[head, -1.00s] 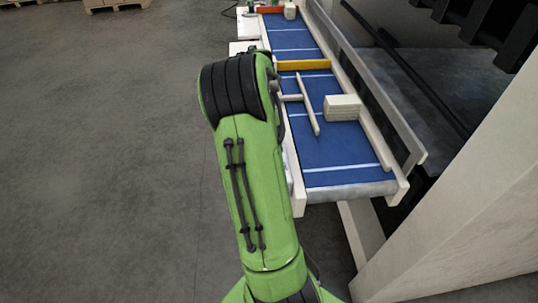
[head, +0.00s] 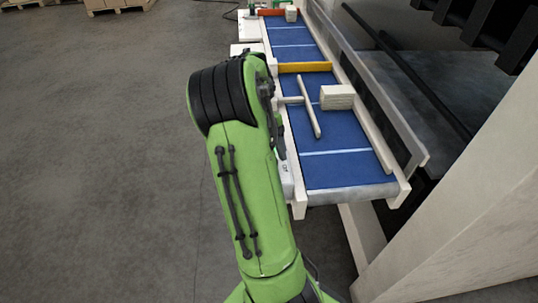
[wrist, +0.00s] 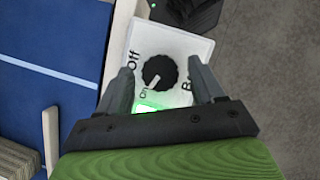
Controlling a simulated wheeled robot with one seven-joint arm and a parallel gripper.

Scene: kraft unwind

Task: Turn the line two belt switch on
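In the wrist view the white switch panel (wrist: 190,50) carries a round black knob (wrist: 159,72). "Off" and "On" are readable on it; a third label is partly hidden by a finger. The knob's white mark points at "On", and a green light (wrist: 150,108) glows below it. My gripper (wrist: 160,68) is open, with one finger on each side of the knob and visible gaps to it. In the head view my green arm hides the gripper and the knob. The blue belt (head: 345,172) runs away from me beside the arm.
A pale stack (head: 337,97) lies on the belt, right of a white T-shaped guide (head: 309,105). A yellow crossbar (head: 303,68) spans the belt, with a small stack (head: 291,14) beyond.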

